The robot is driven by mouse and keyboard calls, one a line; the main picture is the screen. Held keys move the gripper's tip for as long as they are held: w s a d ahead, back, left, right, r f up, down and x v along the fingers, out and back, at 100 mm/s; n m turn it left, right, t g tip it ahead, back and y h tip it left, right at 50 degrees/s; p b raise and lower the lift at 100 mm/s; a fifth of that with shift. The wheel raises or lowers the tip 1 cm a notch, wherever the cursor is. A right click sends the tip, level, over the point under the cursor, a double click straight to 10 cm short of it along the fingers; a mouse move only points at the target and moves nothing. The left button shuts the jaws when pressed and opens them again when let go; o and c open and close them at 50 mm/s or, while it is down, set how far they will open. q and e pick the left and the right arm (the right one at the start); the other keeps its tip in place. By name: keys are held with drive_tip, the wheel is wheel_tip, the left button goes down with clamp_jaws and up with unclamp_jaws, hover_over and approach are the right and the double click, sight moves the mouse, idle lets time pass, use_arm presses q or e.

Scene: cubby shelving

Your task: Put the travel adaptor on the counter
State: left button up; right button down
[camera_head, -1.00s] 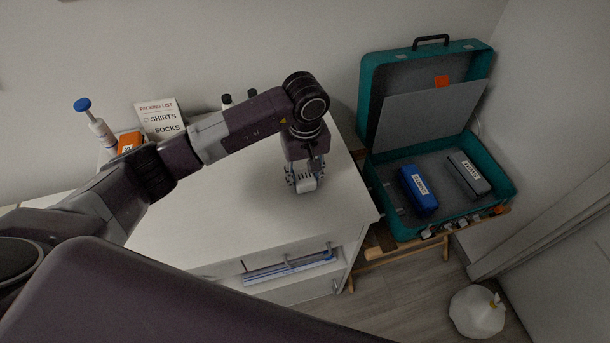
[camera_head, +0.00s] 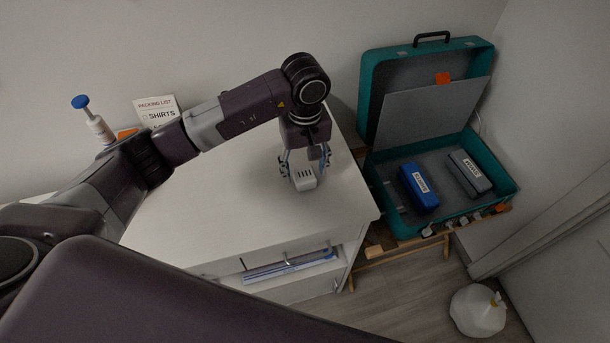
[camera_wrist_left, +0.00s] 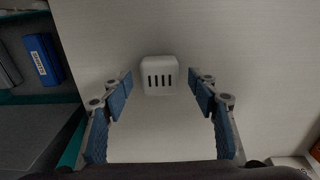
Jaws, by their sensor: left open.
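The travel adaptor (camera_head: 305,180), a small white block with dark slots, rests on the white counter (camera_head: 240,215) near its right end. It also shows in the left wrist view (camera_wrist_left: 159,75), just beyond the fingertips. My left gripper (camera_head: 304,172) is open above it, with its blue-padded fingers on either side and apart from the adaptor in the left wrist view (camera_wrist_left: 160,82). My right gripper is not in these views.
An open teal suitcase (camera_head: 374,95) with a blue box (camera_head: 418,188) and a grey box (camera_head: 470,174) stands right of the counter. A packing list sign (camera_head: 157,111) and a blue-topped bottle (camera_head: 98,124) are at the back left. A white bag (camera_head: 477,311) is on the floor.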

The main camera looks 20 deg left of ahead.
sight(305, 175)
use_arm(q)
wheel_tip(305, 175, up, 9)
drive_tip(key=b, duration=0.2)
drive_tip(key=shift+r, duration=0.15)
idle(0.4)
